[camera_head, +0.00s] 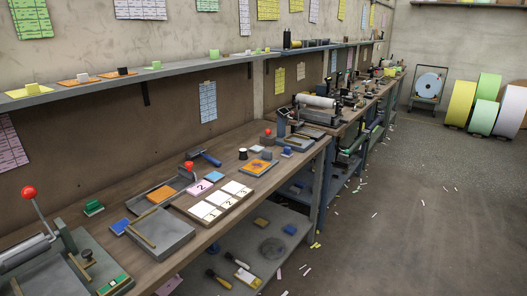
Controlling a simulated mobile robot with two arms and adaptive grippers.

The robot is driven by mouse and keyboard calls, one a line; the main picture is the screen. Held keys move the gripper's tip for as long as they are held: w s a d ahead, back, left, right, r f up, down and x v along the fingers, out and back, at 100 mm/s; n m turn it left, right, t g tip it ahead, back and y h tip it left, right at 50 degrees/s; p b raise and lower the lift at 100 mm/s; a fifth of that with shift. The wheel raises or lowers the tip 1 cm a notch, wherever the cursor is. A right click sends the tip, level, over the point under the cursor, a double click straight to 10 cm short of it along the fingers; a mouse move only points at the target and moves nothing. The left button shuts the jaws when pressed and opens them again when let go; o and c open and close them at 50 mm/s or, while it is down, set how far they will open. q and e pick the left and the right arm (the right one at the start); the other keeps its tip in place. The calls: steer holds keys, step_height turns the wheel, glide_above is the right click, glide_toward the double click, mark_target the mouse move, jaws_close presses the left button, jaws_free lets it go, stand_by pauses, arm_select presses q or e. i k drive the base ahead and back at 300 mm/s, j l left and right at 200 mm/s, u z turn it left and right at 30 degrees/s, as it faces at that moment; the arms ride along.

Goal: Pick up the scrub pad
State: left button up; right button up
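I cannot tell for sure which thing is the scrub pad. A small green block (94,208) sits on the near wooden workbench (65,222), towards the wall. A blue pad-like piece (119,227) lies beside a grey metal tray (165,238). On the shelf under the bench lie a dark round pad (272,247), a blue block (290,229) and a tan block (261,222). Neither of my grippers is in view.
A press with a red-knobbed lever (29,192) stands at the near left. White numbered cards (220,199) and a blue-handled tool (205,157) lie on the bench. Large coloured rolls (487,100) stand at the back right. The floor (430,200) is open, with paper scraps.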

mark_target(287, 153)
steer(key=i+l+u, duration=0.15)
steer(key=i+l, duration=1)
steer(key=l, duration=0.15)
